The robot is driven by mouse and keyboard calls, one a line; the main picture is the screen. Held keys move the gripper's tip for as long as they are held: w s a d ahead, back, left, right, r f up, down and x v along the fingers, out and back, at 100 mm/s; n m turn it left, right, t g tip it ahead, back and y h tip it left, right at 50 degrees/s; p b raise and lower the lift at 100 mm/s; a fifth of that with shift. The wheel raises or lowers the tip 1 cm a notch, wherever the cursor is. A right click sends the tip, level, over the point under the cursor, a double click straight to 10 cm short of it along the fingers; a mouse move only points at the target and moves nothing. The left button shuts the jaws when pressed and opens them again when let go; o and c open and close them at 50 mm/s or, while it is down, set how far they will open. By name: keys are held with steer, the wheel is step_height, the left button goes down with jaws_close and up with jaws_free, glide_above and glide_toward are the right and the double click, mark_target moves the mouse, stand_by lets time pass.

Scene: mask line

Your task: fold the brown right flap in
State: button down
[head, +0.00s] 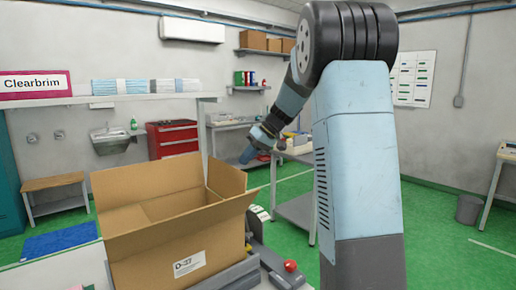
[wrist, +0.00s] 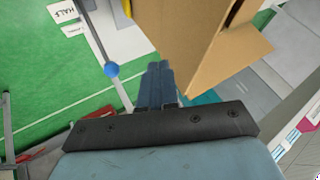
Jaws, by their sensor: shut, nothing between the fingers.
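An open brown cardboard box (head: 162,262) with a D-27 label stands on the work surface in the head view. Its brown right flap (head: 227,179) stands up on the right side, tilted outward. The far flap also stands up and the near one slants outward. My gripper (head: 246,157) is shut and empty, at the upper right of the right flap in the head view. In the wrist view the shut fingers (wrist: 157,80) are beside brown cardboard (wrist: 188,50); which flap this is, and whether they touch, I cannot tell.
A red button (head: 290,266) is on the grey equipment right of the box. A blue ball-shaped knob (wrist: 111,70) is left of the fingers in the wrist view. A grey side table (head: 298,212) stands behind my arm. Green floor lies open to the right.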

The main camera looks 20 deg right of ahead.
steer(key=shift+s+a+f, duration=0.1)
steer(key=shift+s+a, duration=0.15)
steer(key=shift+a, duration=0.85)
steer(key=shift+s+a+f, duration=0.1)
steer(key=shift+s+a, duration=0.15)
steer(key=shift+a, duration=0.85)
steer(key=shift+r, duration=0.1)
